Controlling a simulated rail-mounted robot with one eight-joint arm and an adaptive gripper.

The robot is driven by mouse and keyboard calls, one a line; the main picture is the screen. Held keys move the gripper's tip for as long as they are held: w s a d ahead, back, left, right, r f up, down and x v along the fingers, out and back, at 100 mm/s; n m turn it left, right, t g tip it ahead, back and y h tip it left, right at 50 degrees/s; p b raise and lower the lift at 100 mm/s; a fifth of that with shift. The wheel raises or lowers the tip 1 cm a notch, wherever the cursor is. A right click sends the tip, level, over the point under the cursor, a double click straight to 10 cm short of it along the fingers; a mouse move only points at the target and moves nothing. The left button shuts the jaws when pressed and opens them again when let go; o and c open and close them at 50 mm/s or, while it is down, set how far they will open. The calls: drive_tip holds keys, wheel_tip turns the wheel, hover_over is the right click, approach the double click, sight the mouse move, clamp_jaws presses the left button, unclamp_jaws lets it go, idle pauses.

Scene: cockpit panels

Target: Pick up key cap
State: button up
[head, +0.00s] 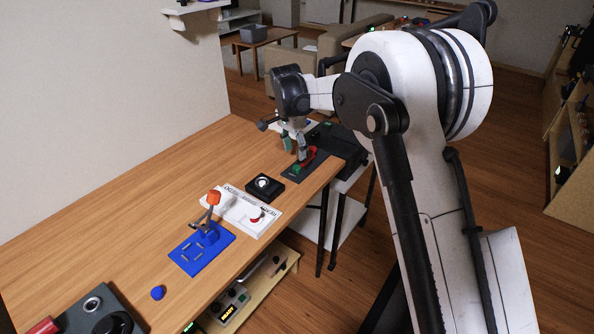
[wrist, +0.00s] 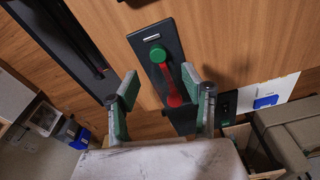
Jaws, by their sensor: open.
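No piece is plainly marked as the key cap. A small blue round cap (head: 158,293) lies on the wooden table at the lower left in the head view, but I cannot tell whether it is the key cap. My gripper (head: 295,148) is at the table's far end, well away from that cap, above a dark panel (wrist: 158,28) with a green round knob (wrist: 158,54) and a red lever (wrist: 173,85). In the wrist view my gripper (wrist: 160,86) is open, its fingers on either side of the knob and lever, with nothing held.
A black box with a white dial (head: 264,184), a white panel (head: 236,216) and a blue panel (head: 190,260) with an orange-topped lever (head: 214,198) stand along the table. A dark control box (head: 98,308) is at the lower left. The table's left side is bare.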

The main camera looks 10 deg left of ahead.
sight(297, 167)
drive_tip(key=shift+w+d+f, duration=0.1)
drive_tip(key=shift+d+f, duration=0.05)
drive_tip(key=shift+f, duration=1.65)
drive_tip(key=shift+d+f, duration=0.1)
drive_tip(key=shift+f, duration=1.65)
drive_tip(key=c, duration=0.8)
